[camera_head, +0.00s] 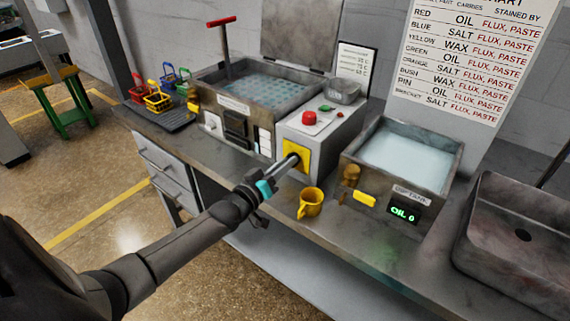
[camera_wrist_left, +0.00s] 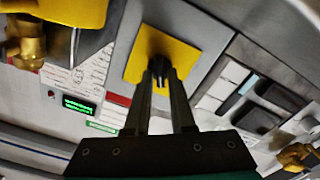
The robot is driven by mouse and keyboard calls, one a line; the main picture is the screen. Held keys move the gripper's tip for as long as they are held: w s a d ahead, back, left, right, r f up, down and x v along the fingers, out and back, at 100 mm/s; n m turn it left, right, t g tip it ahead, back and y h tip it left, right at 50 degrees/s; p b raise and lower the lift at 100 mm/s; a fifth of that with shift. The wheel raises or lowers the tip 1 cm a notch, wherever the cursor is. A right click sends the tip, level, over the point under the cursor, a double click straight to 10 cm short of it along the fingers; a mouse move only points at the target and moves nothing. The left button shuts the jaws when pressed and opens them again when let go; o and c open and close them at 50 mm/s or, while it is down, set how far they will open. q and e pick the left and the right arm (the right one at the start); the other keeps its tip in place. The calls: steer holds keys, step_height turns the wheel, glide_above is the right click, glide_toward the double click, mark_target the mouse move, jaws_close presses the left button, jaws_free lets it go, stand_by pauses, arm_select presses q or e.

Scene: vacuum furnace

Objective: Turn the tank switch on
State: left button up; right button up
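The tank switch shows as a yellow plate (camera_head: 291,153) on the front of a grey box, beside the basket tank; the plate also shows in the left wrist view (camera_wrist_left: 137,62). A small dark lever (camera_wrist_left: 160,66) stands out at its middle. My left gripper (camera_head: 290,161) reaches to the plate from the front. In the left wrist view its two fingers (camera_wrist_left: 161,82) have a narrow gap between them, and their tips are at the lever. Whether they press on it cannot be told. The lever is mostly hidden in the head view. My right gripper is not in view.
A red button (camera_head: 309,118) sits on top of the grey box. A yellow mug (camera_head: 311,202) stands close below my gripper at the bench edge. A second tank (camera_head: 441,184) with a green "OIL 0" display and a sink (camera_head: 480,240) are to the right. Small coloured baskets (camera_head: 158,102) stand left.

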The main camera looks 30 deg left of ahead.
arm_select(q)
jaws_close()
steer(key=shift+m, duration=0.4)
steer(key=m+p, duration=0.1)
steer(key=m, duration=0.2)
steer(key=shift+d+r+m+p, duration=0.1)
steer(key=shift+m+p, duration=0.2)
steer(key=shift+m, duration=0.1)
steer(key=m, duration=0.3)
steer(key=shift+m+p, duration=0.3)
steer(key=shift+p, duration=0.1)
steer(key=shift+d+m, duration=0.15)
steer(key=shift+m, duration=1.75)
steer(key=shift+o, duration=2)
jaws_free()
steer(key=shift+s, duration=0.15)
